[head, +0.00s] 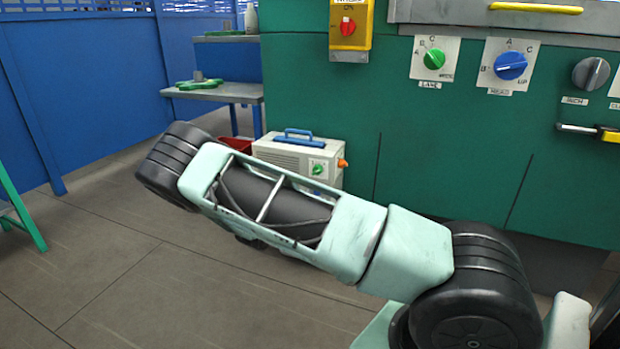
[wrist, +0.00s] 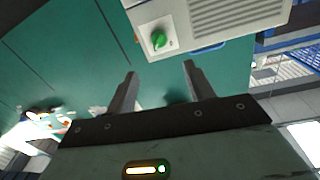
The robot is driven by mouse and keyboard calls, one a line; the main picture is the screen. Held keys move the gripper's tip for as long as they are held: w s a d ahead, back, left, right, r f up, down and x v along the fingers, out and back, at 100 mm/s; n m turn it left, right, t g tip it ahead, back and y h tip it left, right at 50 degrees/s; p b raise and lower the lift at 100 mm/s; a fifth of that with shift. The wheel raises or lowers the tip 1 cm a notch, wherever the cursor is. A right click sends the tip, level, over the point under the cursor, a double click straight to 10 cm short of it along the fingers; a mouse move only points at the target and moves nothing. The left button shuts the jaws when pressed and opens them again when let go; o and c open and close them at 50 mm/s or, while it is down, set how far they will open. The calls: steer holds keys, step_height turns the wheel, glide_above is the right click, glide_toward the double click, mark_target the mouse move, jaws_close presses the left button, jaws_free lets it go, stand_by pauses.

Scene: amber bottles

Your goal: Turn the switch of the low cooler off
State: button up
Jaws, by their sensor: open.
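The low cooler (head: 290,160) is a pale box with a vent grille and a blue top handle. It stands on the floor against the green cabinet. Its green switch (head: 317,169) sits on a white plate at the right of its front. In the wrist view the switch (wrist: 158,40) shows at the top, beyond the fingertips and between their lines. My gripper (wrist: 160,68) is open and empty, apart from the switch. My arm hides part of the cooler's lower front in the head view, and my gripper is hidden there.
The green cabinet (head: 450,150) carries a green knob (head: 434,60), a blue knob (head: 510,66), a grey knob (head: 591,74) and a red switch on a yellow box (head: 350,12). A red bin (head: 236,144) stands left of the cooler.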

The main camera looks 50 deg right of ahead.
mark_target(315, 172)
steer(key=b+x, duration=0.3)
steer(key=x, duration=0.9)
steer(key=shift+w+d+f, duration=0.15)
steer(key=shift+d+f, duration=0.05)
steer(key=shift+d, duration=0.15)
steer(key=shift+w+d+r, duration=0.1)
steer(key=shift+w+d, duration=0.05)
steer(key=shift+d, duration=0.4)
steer(key=c, duration=1)
